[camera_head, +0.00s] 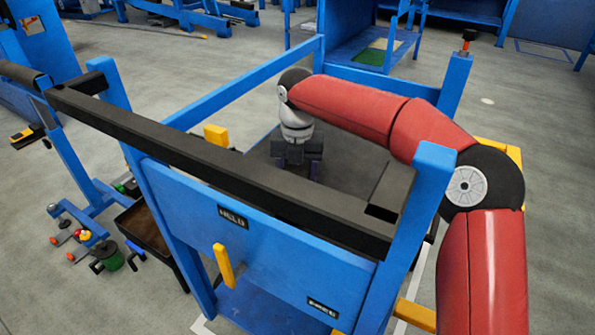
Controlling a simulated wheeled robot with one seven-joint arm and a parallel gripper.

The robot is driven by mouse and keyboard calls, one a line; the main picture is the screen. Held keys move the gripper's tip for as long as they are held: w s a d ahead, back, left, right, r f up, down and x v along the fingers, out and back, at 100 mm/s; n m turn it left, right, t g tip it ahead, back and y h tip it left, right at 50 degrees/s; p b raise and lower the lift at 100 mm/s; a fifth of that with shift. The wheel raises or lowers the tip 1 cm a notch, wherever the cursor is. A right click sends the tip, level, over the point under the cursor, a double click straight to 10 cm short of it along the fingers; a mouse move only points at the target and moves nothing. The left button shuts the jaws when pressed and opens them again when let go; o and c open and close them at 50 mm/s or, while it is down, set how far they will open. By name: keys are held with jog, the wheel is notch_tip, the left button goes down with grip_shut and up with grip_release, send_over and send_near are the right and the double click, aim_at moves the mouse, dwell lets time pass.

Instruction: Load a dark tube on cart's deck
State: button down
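A long dark square tube (220,165) lies across the front of a blue post frame (432,185), running from upper left to lower right. Short dark pieces sit at both of its ends, at the left (84,84) and the right (391,188); I cannot tell whether they are separate. Behind the tube is a dark grey flat surface (348,160), which looks like the cart's deck, partly hidden by my arm and the tube. My gripper (298,174) points down over this surface, behind the tube and apart from it. Its fingers look spread, with nothing visible between them.
A blue front panel (270,255) with a yellow handle (224,265) stands below the tube. Blue posts rise at the corners. A dark tray (142,228) and small coloured parts (110,258) are at the lower left. Grey floor (150,75) is open behind and left.

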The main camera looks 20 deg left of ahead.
aim_at(298, 166)
jog(key=shift+f, duration=0.4)
jog(key=shift+c, duration=2)
grip_release()
jog(key=shift+f, duration=0.1)
notch_tip(298, 166, up, 8)
jog(key=shift+f, duration=0.2)
jog(key=shift+r, duration=0.15)
